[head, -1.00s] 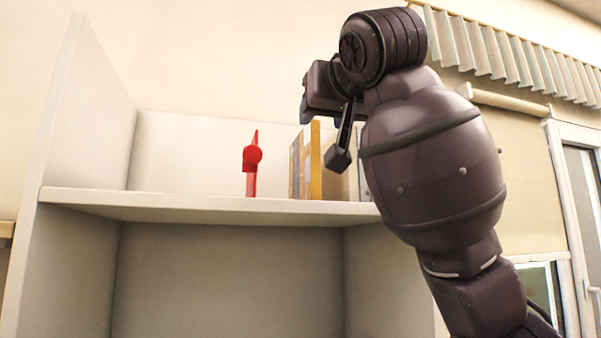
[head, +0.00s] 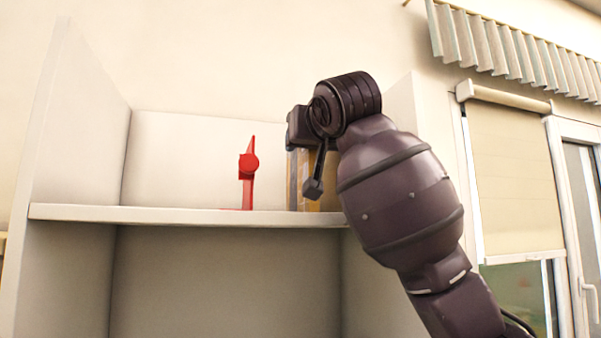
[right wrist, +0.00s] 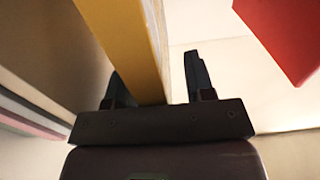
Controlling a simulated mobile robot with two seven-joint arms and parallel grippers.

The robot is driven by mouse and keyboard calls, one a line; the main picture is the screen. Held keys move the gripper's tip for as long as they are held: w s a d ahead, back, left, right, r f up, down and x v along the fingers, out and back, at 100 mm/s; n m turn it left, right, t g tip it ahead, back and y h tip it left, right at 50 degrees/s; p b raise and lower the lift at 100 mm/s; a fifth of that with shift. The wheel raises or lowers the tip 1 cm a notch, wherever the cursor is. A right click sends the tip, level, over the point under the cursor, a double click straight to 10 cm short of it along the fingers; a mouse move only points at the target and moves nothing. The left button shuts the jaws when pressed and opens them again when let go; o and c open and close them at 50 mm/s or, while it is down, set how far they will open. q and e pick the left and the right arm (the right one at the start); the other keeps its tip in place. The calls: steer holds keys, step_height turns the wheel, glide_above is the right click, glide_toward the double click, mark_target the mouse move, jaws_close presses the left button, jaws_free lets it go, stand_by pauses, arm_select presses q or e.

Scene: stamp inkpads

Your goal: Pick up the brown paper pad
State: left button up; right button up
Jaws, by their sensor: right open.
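A yellow-brown upright pad (head: 308,168), which I take to be the brown paper pad, stands on the shelf and is partly hidden by my right gripper (head: 302,168). In the right wrist view, a slab with a yellow edge (right wrist: 122,32) lies between the two open fingers of my right gripper (right wrist: 154,66). A gap shows between the slab and the right-hand finger. I cannot tell whether the left-hand finger touches it. My left gripper is not in view.
A red object (head: 247,175) stands on the white shelf (head: 180,214) to the left; it also shows in the right wrist view (right wrist: 283,35). A brown flat surface (right wrist: 55,40) with pale and pink layers is close on the left there. Shelf side walls (head: 85,120) bound the space.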

jaws_close()
steer(key=shift+r, duration=0.1)
stand_by(0.4)
